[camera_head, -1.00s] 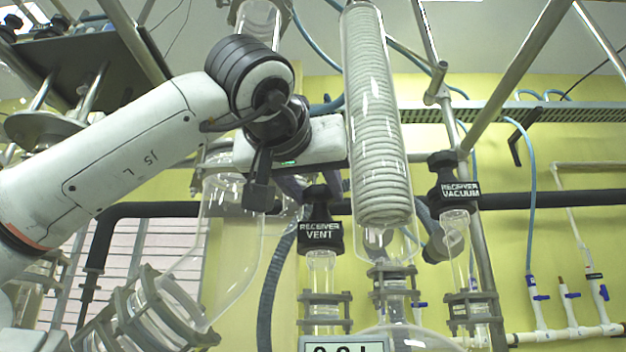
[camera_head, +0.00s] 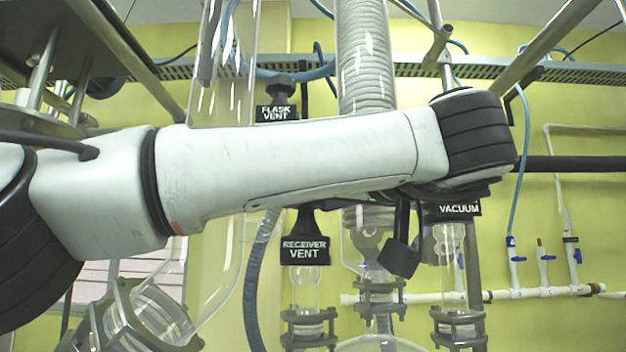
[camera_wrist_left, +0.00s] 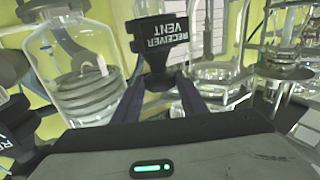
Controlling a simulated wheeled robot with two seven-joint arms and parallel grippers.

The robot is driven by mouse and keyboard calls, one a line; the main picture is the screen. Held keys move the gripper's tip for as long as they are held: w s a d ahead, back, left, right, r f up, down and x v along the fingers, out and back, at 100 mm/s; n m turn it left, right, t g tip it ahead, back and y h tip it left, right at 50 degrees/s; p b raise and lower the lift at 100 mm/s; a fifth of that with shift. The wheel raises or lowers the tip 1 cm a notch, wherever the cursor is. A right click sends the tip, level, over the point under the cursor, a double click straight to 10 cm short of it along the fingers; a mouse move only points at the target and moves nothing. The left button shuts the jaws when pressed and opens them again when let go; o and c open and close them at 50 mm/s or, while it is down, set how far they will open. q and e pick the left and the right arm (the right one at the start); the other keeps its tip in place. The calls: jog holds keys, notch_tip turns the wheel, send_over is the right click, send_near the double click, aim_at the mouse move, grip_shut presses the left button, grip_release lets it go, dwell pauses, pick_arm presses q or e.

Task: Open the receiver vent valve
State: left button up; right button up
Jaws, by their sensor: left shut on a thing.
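The receiver vent valve (camera_head: 305,248), a black handle with a white-lettered label, stands on a glass neck in the lower middle of the head view. Its upper part is behind my left arm. In the left wrist view the same valve (camera_wrist_left: 160,45) shows with its label upside down, at the tips of my left gripper (camera_wrist_left: 160,84). The dark fingers lie on either side of the valve's narrow lower end, and the gripper is shut on it. In the head view my left arm hides most of the gripper. My right gripper is not in view.
The flask vent valve (camera_head: 278,105) is just above my arm, and the vacuum valve (camera_head: 459,209) is below its wrist. The glass coil condenser (camera_head: 364,60) stands behind the arm. A large glass vessel (camera_wrist_left: 75,60) is close by in the left wrist view.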

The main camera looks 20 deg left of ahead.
pick_arm(q)
jog(key=shift+f, duration=0.1)
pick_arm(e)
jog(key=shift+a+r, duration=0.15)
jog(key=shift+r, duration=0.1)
pick_arm(q)
jog(key=o, duration=0.9)
jog(key=shift+o, duration=0.8)
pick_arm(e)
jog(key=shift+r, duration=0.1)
